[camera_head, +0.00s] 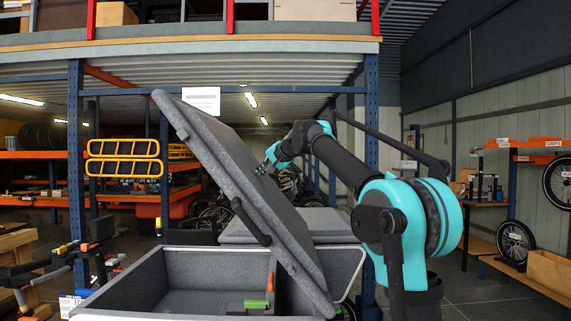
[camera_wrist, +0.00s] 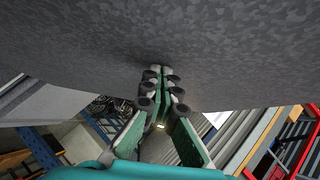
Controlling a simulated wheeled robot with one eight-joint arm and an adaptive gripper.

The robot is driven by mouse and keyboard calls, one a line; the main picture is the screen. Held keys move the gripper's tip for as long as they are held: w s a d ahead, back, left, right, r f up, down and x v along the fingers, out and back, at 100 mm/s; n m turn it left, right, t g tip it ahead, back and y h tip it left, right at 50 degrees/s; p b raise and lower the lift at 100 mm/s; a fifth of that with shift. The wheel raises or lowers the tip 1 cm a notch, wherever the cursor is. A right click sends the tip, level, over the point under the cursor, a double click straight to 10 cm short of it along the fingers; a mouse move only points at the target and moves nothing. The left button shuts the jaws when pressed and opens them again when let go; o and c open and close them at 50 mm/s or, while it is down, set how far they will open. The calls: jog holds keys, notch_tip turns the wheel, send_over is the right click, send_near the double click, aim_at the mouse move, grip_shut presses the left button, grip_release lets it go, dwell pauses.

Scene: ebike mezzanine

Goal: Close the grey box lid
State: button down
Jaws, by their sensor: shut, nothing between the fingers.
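The grey box lid (camera_head: 235,185) stands tilted open over the grey box (camera_head: 135,285), its upper end leaning to the left and its lower end at the box's right side. A dark strut (camera_head: 250,222) joins lid and box. My gripper (camera_head: 265,167) is behind the lid's right edge, on its outer side. In the wrist view the lid's speckled grey face (camera_wrist: 80,60) fills the top, and my closed fingers (camera_wrist: 161,80) point at it, at or very near the surface. I cannot tell if they touch. Nothing is held.
Green and orange items (camera_head: 256,304) sit at the box's inner divider. A second grey lid, closed, (camera_head: 325,222) lies behind. A blue rack post (camera_head: 371,120) stands behind my arm. Yellow racks (camera_head: 123,158) hang at left; shelves with wheels (camera_head: 515,240) stand at right.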

jog(key=a+f+n+g+h, duration=0.1)
jog(key=a+f+n+h, duration=0.2)
jog(key=a+f, duration=1.9)
jog(key=f+h, duration=0.1)
jog(key=h, duration=0.1)
jog(key=shift+a+f+n+h, duration=0.2)
jog(key=shift+f+n+h, duration=0.1)
jog(key=shift+f+h, duration=0.1)
jog(key=shift+r, duration=0.15)
